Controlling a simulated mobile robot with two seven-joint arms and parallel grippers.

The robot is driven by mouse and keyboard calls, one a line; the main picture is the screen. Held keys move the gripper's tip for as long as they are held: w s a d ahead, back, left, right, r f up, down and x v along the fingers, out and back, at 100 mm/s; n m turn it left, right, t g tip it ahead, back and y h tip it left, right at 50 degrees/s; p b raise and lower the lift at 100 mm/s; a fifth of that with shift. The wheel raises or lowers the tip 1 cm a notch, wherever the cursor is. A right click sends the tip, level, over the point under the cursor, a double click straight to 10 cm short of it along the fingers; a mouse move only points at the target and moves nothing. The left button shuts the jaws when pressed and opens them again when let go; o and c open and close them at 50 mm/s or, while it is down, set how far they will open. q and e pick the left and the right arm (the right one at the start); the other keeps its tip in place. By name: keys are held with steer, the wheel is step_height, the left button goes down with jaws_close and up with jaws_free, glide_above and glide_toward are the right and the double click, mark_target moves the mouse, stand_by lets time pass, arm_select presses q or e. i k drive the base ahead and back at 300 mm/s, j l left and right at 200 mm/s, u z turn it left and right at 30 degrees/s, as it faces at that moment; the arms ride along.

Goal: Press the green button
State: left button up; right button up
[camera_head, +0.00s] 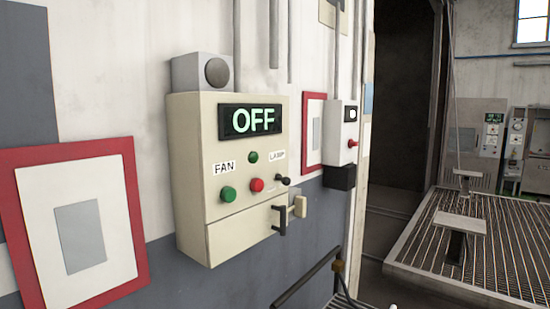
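A cream control box (193,165) is mounted on the wall at the middle left. A display (253,120) on it reads OFF in green letters. The larger green button (228,194) is at the lower left of its face, under a FAN label (224,168). A red button (257,185) is just right of it. A smaller round green part (253,157) is above the red button. A small dark lever (282,180) is at the right under a LAMP label (277,155). Neither of my grippers is in view.
A dark handle (281,220) projects below the box's face. A dark railing (308,279) rises at the bottom centre. Red-framed panels (130,200) hang on the wall. A grated platform (500,245) and other control boxes (489,130) are at the right.

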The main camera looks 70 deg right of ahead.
mark_target(228, 195)
steer(key=z, duration=2.15)
